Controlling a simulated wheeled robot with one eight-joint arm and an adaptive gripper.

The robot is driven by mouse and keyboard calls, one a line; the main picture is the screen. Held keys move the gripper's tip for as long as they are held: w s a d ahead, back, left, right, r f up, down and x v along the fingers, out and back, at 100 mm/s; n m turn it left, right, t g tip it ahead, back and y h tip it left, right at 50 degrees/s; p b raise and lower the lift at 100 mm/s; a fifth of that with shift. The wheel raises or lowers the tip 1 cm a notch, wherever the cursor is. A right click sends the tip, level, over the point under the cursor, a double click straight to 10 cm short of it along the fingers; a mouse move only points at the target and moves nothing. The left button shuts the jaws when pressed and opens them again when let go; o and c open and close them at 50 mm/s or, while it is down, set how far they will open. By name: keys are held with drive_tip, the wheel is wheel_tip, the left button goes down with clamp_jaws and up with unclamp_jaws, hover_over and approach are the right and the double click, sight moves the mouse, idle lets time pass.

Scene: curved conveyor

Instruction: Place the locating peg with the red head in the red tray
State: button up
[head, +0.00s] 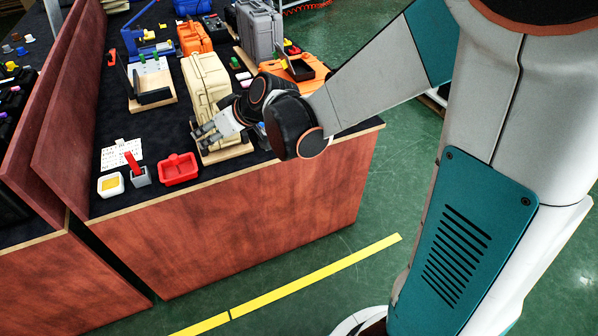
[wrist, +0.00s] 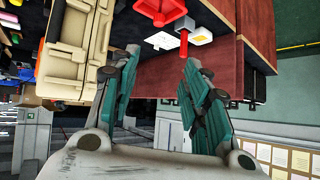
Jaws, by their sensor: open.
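The peg with the red head (head: 132,162) leans out of a small grey holder (head: 141,177) near the table's front left corner; its lower part is hidden. In the wrist view the red head (wrist: 183,45) shows beyond the fingers, nearer the right one. The red tray (head: 179,172) stands just right of the holder, and it shows at the top of the wrist view (wrist: 161,12). My gripper (head: 203,138) is open and empty. It is above the table, to the right of the peg and behind the tray, beside a beige case.
A white box with a yellow inside (head: 110,185) stands left of the holder, with a marked white sheet (head: 121,154) behind. The beige case (head: 208,88) stands close to my gripper. A wooden side panel (head: 72,95) borders the table's left. An orange case (head: 296,76) lies further right.

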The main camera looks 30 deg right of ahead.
drive_tip(key=s+d+r+m+h, duration=0.1)
drive_tip(key=s+d+h, duration=0.1)
drive_tip(key=s, duration=0.6)
drive_tip(key=s+d+r+m+h, duration=0.1)
drive_tip(key=s+d+m+h, duration=0.1)
drive_tip(key=s+d, duration=0.3)
drive_tip(key=s+d+r+m+g+h, duration=0.1)
drive_tip(key=s+d+r+m, duration=0.1)
drive_tip(key=s, duration=1)
drive_tip(key=shift+s+d+h, duration=0.25)
drive_tip(key=shift+d+h, duration=0.15)
drive_tip(key=shift+d, duration=0.4)
